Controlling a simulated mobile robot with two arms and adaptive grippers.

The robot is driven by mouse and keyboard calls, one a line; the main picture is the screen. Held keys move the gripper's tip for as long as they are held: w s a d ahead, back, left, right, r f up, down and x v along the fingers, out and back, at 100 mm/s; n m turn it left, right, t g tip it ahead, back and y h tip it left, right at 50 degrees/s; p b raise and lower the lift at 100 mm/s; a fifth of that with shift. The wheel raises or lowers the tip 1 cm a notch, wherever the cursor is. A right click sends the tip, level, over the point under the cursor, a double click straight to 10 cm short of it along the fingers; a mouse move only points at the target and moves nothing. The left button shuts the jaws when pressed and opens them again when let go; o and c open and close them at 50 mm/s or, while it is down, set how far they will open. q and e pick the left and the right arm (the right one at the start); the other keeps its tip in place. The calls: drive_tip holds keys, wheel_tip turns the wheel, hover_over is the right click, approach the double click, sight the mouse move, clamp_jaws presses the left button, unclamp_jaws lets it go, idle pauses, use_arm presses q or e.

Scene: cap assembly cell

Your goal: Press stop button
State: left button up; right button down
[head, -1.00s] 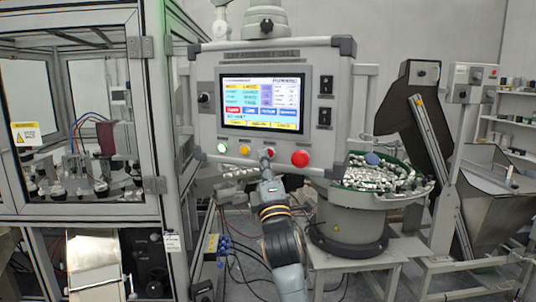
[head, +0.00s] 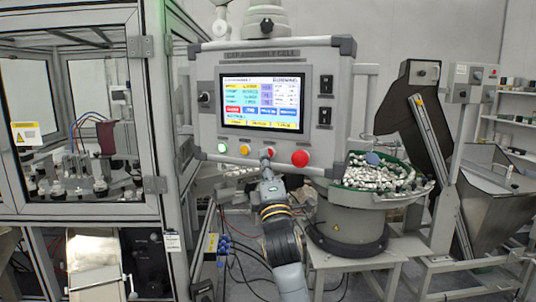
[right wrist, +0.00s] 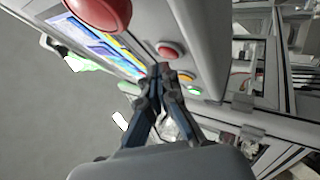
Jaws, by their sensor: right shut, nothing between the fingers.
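The control panel (head: 212,128) carries a row of buttons under its screen. A small red button (head: 269,151), which looks like the stop button, sits between a yellow button (head: 244,149) and a large red mushroom button (head: 300,158). My right gripper (head: 265,159) is shut and empty, its tips just in front of the small red button. In the right wrist view the small red button (right wrist: 170,50) shows just beyond the fingertips (right wrist: 162,72). I cannot tell whether they touch it. My left gripper is not in view.
A green button (head: 222,148) is at the left of the row. The lit screen (head: 262,100) is above. A bowl feeder (head: 347,217) full of white caps stands right of my arm, and a glazed machine frame (head: 150,120) stands left.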

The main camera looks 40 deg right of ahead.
drive_tip(key=shift+d, duration=0.15)
idle(0.3)
drive_tip(key=shift+w+d, duration=0.25)
drive_tip(key=shift+d, duration=0.05)
idle(0.4)
drive_tip(key=shift+a, duration=0.1)
drive_tip(key=shift+s+a, duration=0.3)
drive_tip(key=shift+a, duration=0.1)
drive_tip(key=shift+s+a, duration=0.5)
drive_tip(key=shift+a, duration=0.35)
drive_tip(key=shift+s+a, duration=0.55)
drive_tip(key=shift+a, duration=0.25)
drive_tip(key=shift+s+a, duration=0.5)
drive_tip(key=shift+a, duration=0.35)
